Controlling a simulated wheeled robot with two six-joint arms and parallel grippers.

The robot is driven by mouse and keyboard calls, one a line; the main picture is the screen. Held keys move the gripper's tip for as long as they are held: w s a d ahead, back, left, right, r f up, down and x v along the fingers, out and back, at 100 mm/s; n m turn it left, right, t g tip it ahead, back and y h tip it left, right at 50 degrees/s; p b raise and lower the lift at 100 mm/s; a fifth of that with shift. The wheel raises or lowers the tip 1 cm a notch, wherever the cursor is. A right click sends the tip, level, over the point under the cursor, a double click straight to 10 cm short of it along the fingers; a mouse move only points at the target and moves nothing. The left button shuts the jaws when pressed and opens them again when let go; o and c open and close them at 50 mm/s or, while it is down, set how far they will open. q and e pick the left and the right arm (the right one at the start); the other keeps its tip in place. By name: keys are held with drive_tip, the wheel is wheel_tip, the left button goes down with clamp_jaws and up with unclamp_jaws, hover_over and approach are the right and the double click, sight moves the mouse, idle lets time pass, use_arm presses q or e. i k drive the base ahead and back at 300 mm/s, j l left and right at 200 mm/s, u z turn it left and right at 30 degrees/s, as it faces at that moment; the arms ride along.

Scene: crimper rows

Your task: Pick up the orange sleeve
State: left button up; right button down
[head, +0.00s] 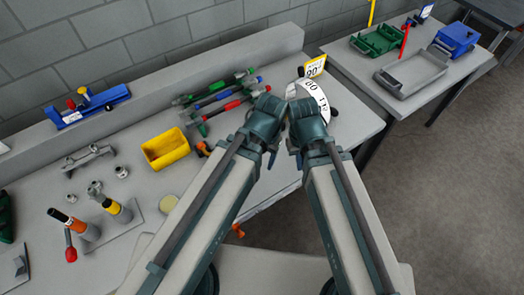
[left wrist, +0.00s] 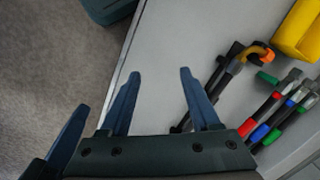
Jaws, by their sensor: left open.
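An orange-topped cylinder (head: 74,223) with a grey body stands at the lower left of the table in the head view, beside a yellow-topped one (head: 117,210). Another orange part (head: 203,148) belongs to a tool by the crimpers, partly behind my left arm; it also shows in the left wrist view (left wrist: 262,52). I cannot tell which is the orange sleeve. My left gripper (left wrist: 160,72) is open and empty above the table edge, left of the tools in the left wrist view. In the head view my right gripper (head: 298,160) is close to the left one; its jaw opening is hidden.
Crimpers with green, blue and red sleeves (head: 218,97) lie behind my left arm. A yellow bin (head: 166,149) stands left of them. A blue vise-like tool (head: 90,105) is at the back left.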

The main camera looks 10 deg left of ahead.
sight(78, 225)
drive_tip(key=k+j, duration=0.25)
drive_tip(key=k, duration=0.15)
drive_tip(key=k+j+u, duration=0.2)
drive_tip(key=u, duration=1.6)
